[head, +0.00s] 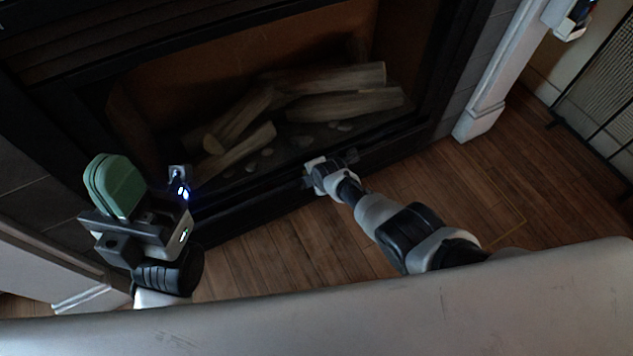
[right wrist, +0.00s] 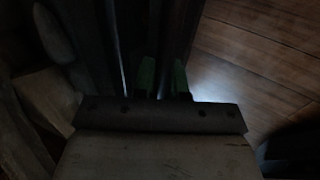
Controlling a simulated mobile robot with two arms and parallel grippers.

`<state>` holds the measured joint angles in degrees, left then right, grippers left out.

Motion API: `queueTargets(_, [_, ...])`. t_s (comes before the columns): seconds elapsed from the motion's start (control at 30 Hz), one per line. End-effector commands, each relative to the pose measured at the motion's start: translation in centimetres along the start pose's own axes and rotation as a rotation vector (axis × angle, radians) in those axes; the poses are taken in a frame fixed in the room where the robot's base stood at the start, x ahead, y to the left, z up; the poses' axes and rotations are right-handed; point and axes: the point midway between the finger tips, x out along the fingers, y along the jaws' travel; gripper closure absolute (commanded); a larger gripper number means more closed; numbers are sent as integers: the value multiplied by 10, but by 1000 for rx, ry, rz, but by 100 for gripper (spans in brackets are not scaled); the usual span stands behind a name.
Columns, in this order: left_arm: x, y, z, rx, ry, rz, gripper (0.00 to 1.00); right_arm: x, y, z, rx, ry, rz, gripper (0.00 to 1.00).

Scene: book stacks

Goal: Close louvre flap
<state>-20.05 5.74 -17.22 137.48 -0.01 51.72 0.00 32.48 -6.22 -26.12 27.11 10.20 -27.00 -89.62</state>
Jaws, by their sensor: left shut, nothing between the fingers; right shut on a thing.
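The louvre flap (head: 255,203) appears to be the long dark strip along the bottom front of the fireplace. How far it stands open is hard to tell in the dim light. My right gripper (head: 314,170) is at this strip in the head view. In the right wrist view its two green fingers (right wrist: 163,80) stand on either side of a thin dark edge (right wrist: 165,35), which looks like the flap's. My left gripper (head: 116,180) is shut and empty, with its green fingers together, in front of the fireplace's left side.
The fireplace (head: 130,70) holds several logs (head: 335,78) and small stones. Wooden floor (head: 420,190) lies clear in front and to the right. A white post (head: 490,105) and a dark mesh screen (head: 605,90) stand at the right. White trim (head: 50,265) is at the left.

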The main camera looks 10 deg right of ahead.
Motion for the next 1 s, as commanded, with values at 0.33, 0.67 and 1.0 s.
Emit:
queueTargets(0.33, [-2,0,1,0,-2,0,100,2,2,1,-2,-1,-2,100])
queueTargets(0.67, [-2,0,1,0,-3,0,100,2,2,1,-2,-1,-2,71])
queueTargets(1.0, [-2,0,1,2,-4,0,100,1,3,0,-1,0,0,62])
